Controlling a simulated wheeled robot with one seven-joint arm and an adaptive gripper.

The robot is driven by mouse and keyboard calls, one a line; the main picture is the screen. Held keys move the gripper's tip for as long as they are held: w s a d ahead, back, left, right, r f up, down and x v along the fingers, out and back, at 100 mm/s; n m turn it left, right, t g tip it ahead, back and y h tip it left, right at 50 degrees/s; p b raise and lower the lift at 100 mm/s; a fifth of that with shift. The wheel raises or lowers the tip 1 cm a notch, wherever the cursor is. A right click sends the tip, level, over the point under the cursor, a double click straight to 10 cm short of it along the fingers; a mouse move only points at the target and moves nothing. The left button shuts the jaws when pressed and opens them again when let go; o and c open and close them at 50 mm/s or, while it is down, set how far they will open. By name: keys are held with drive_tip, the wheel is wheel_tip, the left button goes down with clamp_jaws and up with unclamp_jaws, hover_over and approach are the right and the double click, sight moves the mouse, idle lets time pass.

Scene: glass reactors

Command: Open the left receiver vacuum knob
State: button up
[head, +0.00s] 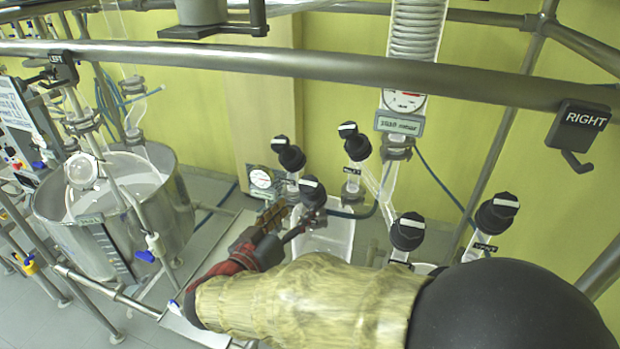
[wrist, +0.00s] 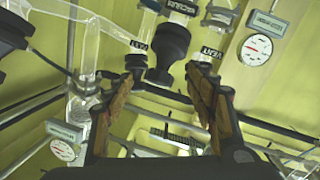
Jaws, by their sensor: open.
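Black valve knobs with white marks on top stand on glass fittings in the head view. One knob (head: 312,190) is just right of my gripper's tips, and another knob (head: 290,156) is a little above it. My gripper (head: 272,215) is open. In the wrist view, my gripper (wrist: 160,88) has its two brown fingers wide apart, and a black knob (wrist: 168,48) shows in the gap near the tips. Nothing is held. I cannot tell whether a finger touches the knob.
More knobs stand to the right, at the middle (head: 357,146), lower (head: 407,231) and far right (head: 497,212). A gauge (head: 261,178) is left of my gripper. A steel pot (head: 110,225) stands at left. A thick rail (head: 300,68) crosses above, with a RIGHT sign (head: 580,120).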

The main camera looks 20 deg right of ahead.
sight(308, 182)
drive_tip(key=shift+w+d+r+m+t+h+p, duration=0.15)
drive_tip(key=shift+w+d+r+m+p, duration=0.25)
drive_tip(key=shift+w+d+m, duration=0.5)
drive_tip(key=shift+w+d+r+m+t+h+p, duration=0.15)
drive_tip(key=shift+w+d+r+m, duration=0.45)
drive_tip(key=shift+w+d, duration=0.4)
drive_tip(key=shift+w+d+r+m+t+h+p, duration=0.1)
drive_tip(key=shift+w+d+r+m+p, duration=0.25)
drive_tip(key=shift+w+d+m, duration=0.6)
drive_tip(key=shift+w+a, duration=0.15)
drive_tip(key=shift+a, duration=0.15)
drive_tip(key=shift+c, duration=0.8)
drive_tip(key=c, duration=1)
